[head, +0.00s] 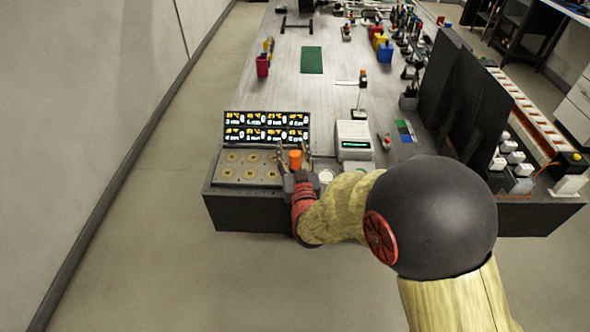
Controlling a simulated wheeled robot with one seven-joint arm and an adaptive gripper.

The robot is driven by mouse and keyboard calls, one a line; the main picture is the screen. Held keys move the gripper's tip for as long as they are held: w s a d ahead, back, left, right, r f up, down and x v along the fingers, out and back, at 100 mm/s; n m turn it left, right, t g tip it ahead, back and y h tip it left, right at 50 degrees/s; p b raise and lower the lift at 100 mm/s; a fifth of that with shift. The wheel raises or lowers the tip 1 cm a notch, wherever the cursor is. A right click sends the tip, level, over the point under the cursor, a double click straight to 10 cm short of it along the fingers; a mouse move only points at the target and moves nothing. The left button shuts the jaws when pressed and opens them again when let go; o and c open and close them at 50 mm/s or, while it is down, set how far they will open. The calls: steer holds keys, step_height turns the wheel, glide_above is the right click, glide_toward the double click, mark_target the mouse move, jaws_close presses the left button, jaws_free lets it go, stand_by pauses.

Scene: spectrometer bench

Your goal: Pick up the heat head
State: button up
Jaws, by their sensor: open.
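The heat head looks to be the small orange cylinder (295,159) at the near end of the bench in the head view, standing upright at the right side of a panel with round brass-coloured pads. My gripper (295,152) is open, with one finger to the left and one to the right of the orange cylinder. I cannot tell whether either finger touches it. The cylinder's lower part is hidden by my gripper's body.
The pad panel (231,170) has a lit display (267,128) behind it. A white instrument box (353,141) stands to the right, and a white cup (326,176) sits close beside my gripper. Tall black panels (468,98) stand further right. The bench middle is mostly clear.

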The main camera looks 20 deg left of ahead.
steer(key=shift+w+a+r, duration=0.1)
steer(key=shift+w, duration=0.1)
steer(key=shift+c, duration=1.3)
jaws_close()
